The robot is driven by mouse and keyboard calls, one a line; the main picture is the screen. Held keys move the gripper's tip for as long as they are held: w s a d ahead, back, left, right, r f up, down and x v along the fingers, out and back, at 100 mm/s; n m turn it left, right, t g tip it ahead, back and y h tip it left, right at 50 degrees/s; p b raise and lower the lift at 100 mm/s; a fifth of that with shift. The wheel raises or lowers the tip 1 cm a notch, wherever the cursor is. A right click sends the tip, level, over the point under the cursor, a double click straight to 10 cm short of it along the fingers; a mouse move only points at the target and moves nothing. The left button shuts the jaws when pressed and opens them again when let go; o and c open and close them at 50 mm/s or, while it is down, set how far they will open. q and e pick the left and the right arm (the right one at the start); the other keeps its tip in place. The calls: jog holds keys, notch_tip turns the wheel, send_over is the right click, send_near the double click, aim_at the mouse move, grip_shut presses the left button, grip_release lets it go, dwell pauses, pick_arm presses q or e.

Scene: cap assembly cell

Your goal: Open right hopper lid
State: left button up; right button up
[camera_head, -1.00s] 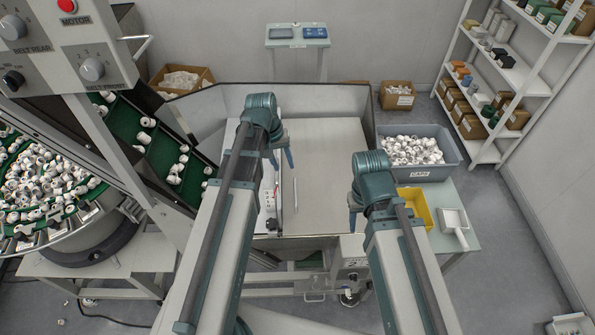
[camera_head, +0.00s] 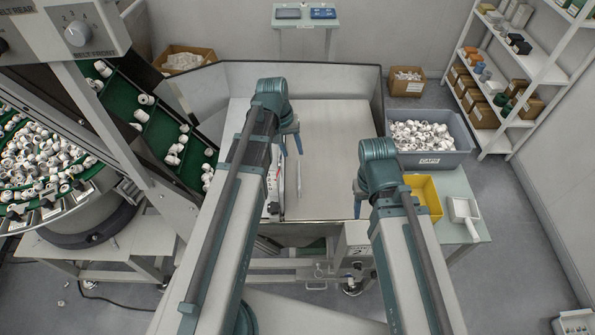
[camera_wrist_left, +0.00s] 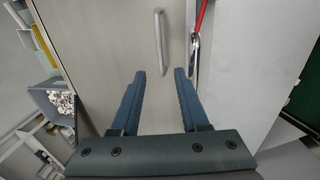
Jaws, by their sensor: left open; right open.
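The right hopper lid (camera_head: 332,165) is a wide flat light-grey panel lying closed on the large grey hopper (camera_head: 375,85). Its slim metal bar handle (camera_head: 299,178) stands near the left edge; the left wrist view shows the handle (camera_wrist_left: 159,42) as well. My left gripper (camera_head: 291,145) is open and empty above the lid. In the left wrist view its fingers (camera_wrist_left: 159,75) point toward the handle, which lies beyond the gap between their tips, apart from them. My right gripper (camera_head: 358,200) is open near the hopper's front right corner; its arm partly hides it.
A grey bin of white caps (camera_head: 455,160), a yellow tray (camera_head: 432,196) and a white scoop (camera_head: 462,210) are on the side table at right. A green cap conveyor (camera_head: 155,130) runs at left. A red bar (camera_wrist_left: 202,14) stands right of the handle in the wrist view.

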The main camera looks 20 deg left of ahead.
aim_at(299, 170)
pick_arm(q)
jog(key=f+b, duration=0.2)
jog(key=f, duration=0.1)
jog(key=d+f+b, duration=0.1)
jog(key=f+b, duration=0.4)
jog(key=shift+w+d+f+b, duration=0.25)
jog(key=shift+d+f+b, duration=0.1)
jog(key=shift+f, duration=0.05)
pick_arm(e)
notch_tip(299, 170, down, 9)
jog(key=shift+r, duration=0.1)
pick_arm(q)
jog(key=shift+r, duration=0.1)
jog(key=shift+c, duration=0.3)
pick_arm(e)
jog(key=shift+r, duration=0.1)
pick_arm(q)
grip_shut()
